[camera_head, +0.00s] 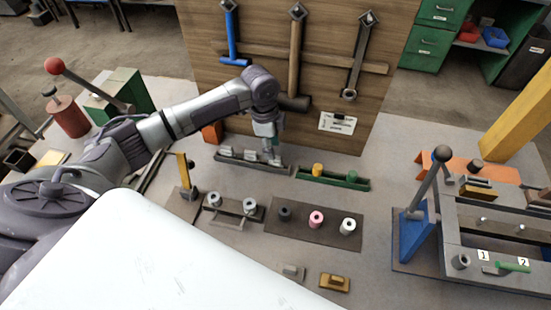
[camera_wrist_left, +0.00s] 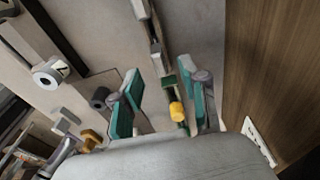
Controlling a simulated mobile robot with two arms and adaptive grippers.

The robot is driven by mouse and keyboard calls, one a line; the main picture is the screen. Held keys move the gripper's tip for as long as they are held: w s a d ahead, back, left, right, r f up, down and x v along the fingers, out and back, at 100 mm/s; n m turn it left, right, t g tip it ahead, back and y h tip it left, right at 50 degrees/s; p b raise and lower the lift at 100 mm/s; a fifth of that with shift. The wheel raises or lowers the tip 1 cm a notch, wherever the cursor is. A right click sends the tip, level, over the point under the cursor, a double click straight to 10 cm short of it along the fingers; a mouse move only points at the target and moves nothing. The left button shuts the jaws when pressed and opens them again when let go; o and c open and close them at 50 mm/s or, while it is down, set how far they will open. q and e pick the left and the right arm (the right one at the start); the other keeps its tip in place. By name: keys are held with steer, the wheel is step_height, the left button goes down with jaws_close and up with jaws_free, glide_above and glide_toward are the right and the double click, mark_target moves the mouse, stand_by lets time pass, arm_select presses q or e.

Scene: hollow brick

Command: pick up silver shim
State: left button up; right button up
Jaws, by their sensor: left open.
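Several small silver-grey pieces (camera_head: 250,156) sit in a long dark tray (camera_head: 233,162) at the foot of the wooden tool board. I cannot tell which one is the silver shim. Silver-grey pieces also show in the left wrist view (camera_wrist_left: 156,50), at the top beyond the fingers. My left gripper (camera_head: 273,154) points down at the right end of this tray. In the left wrist view its teal fingers (camera_wrist_left: 166,108) are apart with nothing held between them. Its fingers partly hide the tray's end. My right gripper is not in view.
A green tray (camera_head: 348,184) with yellow and green cylinders lies just right of the dark tray. In front are a ring stand (camera_head: 232,212) and a dark mat (camera_head: 315,238) with three cylinders. A small grey piece (camera_head: 293,272) and a brass block (camera_head: 335,283) lie nearer.

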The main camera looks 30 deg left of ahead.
mark_target(275, 163)
arm_select(q)
steer(key=shift+d+f+p, duration=0.15)
steer(key=shift+f+p, duration=0.25)
steer(key=shift+f, duration=0.2)
steer(key=f, duration=0.1)
steer(key=f+p, duration=0.1)
steer(key=f, duration=0.1)
steer(key=shift+d+f, duration=0.25)
steer(key=shift+d, duration=0.1)
steer(key=shift+f, duration=0.35)
steer(key=shift+w, duration=0.1)
jaws_close()
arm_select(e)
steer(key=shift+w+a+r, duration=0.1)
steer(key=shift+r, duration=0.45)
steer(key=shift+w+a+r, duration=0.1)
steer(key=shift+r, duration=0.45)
